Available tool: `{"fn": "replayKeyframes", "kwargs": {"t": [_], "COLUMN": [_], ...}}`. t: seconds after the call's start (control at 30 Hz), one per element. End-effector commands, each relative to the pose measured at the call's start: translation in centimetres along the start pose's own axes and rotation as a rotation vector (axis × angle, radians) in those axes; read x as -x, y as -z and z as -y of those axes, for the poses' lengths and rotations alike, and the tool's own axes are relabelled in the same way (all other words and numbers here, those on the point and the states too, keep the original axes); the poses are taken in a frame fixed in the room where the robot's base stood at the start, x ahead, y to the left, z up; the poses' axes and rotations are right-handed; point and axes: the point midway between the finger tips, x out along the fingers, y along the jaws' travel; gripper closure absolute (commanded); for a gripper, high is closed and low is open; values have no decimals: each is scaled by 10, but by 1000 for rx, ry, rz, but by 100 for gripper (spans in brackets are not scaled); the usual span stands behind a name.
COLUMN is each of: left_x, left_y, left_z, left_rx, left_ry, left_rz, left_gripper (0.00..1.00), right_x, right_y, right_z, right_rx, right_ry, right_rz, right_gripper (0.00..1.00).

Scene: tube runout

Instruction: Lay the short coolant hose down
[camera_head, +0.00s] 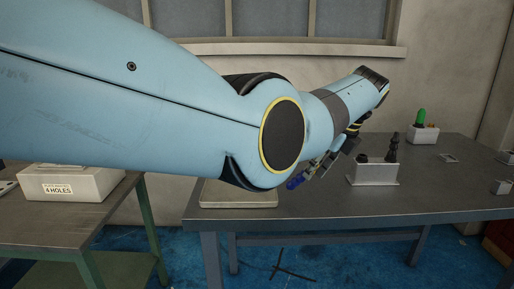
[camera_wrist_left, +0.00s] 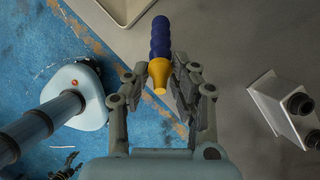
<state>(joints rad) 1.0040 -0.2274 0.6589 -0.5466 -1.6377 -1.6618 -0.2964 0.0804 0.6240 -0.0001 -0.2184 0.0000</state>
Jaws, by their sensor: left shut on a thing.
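The short coolant hose (camera_wrist_left: 160,42) is a segmented blue piece with an orange-yellow nozzle (camera_wrist_left: 158,78). In the left wrist view it lies between the fingers of my left gripper (camera_wrist_left: 160,75), which is shut on it. In the head view my left arm reaches across from the left, and the hose's blue end (camera_head: 294,183) shows below the wrist near the table's front edge. The left gripper (camera_head: 328,163) is partly hidden by the arm there.
The grey table (camera_head: 330,205) carries a pale shallow tray (camera_head: 238,197) at its front left, partly hidden by my arm. A white holder (camera_head: 373,175) with black fittings stands right of the gripper. A box with a green item (camera_head: 421,118) is farther back. A bench with a "4 holes" block (camera_head: 72,184) is left.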

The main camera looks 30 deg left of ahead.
Motion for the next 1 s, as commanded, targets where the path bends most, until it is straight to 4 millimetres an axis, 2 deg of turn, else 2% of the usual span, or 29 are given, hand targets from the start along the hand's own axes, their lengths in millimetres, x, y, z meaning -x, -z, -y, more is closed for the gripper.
{"fn": "replayKeyframes", "kwargs": {"t": [0.1, 0.3, 0.4, 0.5, 0.63, 1.0], "left_x": [-15, -32, -34, -34, -33, -32], "left_y": [-26, -76, -101, -118, -126, -126], "left_z": [-12, -36, -49, -58, -62, -62], "left_rx": [-56, -155, -195, -217, -227, -227], "left_ry": [32, 112, 157, 190, 209, 210], "left_rz": [134, 373, 482, 552, 587, 588], "left_gripper": [100, 100, 100, 100, 100, 100], "right_x": [6, 14, 18, 21, 22, 25], "right_y": [2, 1, 0, -1, -2, -2], "right_z": [-4, -5, -6, -5, -2, 4], "right_rx": [1, 2, 2, 2, 0, -3], "right_ry": [-4, -5, -5, -4, -1, 6], "right_rz": [-2, 1, 4, 5, 6, 6], "right_gripper": [31, 31, 31, 31, 31, 31]}}
